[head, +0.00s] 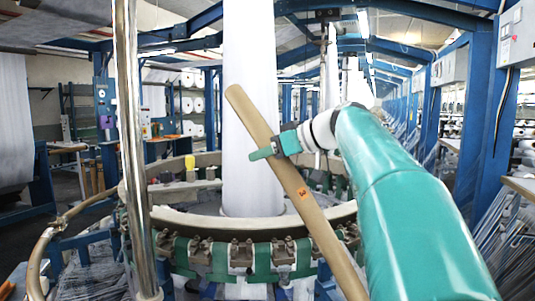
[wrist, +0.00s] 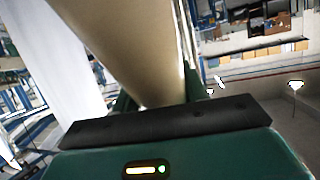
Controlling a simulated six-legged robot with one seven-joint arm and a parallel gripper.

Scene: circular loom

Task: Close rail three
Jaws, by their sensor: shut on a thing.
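Rail three (head: 322,228) is a long tan bar with an orange label marked 3. In the head view it leans, its upper end to the left and its lower part running down to the right across the front of the loom ring. My gripper (head: 272,149) is shut on the rail above the label, with a green finger showing at its left side. In the wrist view the rail (wrist: 125,40) runs from the top down between the fingers, and the gripper body hides the grip itself. The rail's lower end is out of frame or hidden by my arm.
The circular loom's ring (head: 185,222) with several metal blocks lies behind the rail. A white fabric column (head: 252,120) rises from its middle. A shiny upright post (head: 132,150) and a curved handrail (head: 45,245) stand at left. Blue frames (head: 484,120) line the right.

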